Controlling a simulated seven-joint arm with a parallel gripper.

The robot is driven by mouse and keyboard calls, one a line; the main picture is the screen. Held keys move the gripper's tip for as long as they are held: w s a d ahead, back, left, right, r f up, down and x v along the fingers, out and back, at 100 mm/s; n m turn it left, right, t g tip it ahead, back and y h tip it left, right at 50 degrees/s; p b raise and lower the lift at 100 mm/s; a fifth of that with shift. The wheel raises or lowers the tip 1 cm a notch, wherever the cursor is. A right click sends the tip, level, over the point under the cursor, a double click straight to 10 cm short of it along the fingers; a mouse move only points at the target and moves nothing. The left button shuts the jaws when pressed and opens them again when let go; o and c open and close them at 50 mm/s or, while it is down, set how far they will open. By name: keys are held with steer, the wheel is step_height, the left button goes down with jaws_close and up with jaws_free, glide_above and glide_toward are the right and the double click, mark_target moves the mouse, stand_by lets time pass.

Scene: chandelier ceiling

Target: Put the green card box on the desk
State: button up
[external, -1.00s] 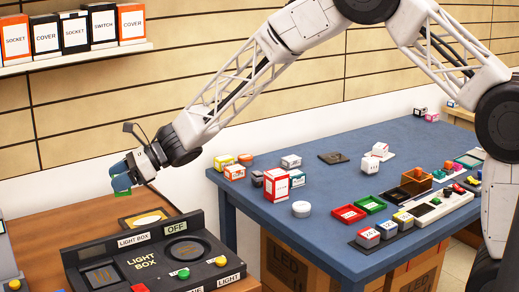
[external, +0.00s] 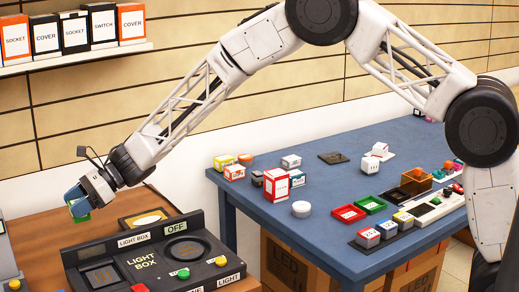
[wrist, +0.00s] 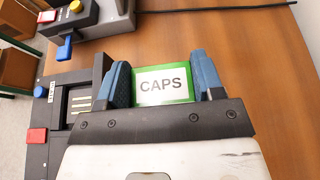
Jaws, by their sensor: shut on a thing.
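The green card box (wrist: 163,85) has a white label reading CAPS in the wrist view. It sits between the two blue fingers of my gripper (wrist: 160,84), which is shut on it. In the external view my gripper (external: 76,203) is at the far left, over the brown wooden surface behind the light box panel, and a green part of the box (external: 80,210) shows at its fingers. I cannot tell whether the box touches the surface. The blue desk (external: 330,225) stands to the right, apart from my gripper.
The black light box panel (external: 150,262) with buttons lies just in front of my gripper. A grey device (wrist: 90,18) with a blue lever is near it. Small boxes, trays and a white round item (external: 301,209) stand on the blue desk. A shelf (external: 75,59) holds labelled boxes.

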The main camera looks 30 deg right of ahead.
steer(key=shift+f, duration=3.15)
steer(key=shift+f, duration=1.85)
steer(key=shift+f, duration=0.15)
steer(key=o, duration=0.9)
steer(key=shift+o, duration=0.2)
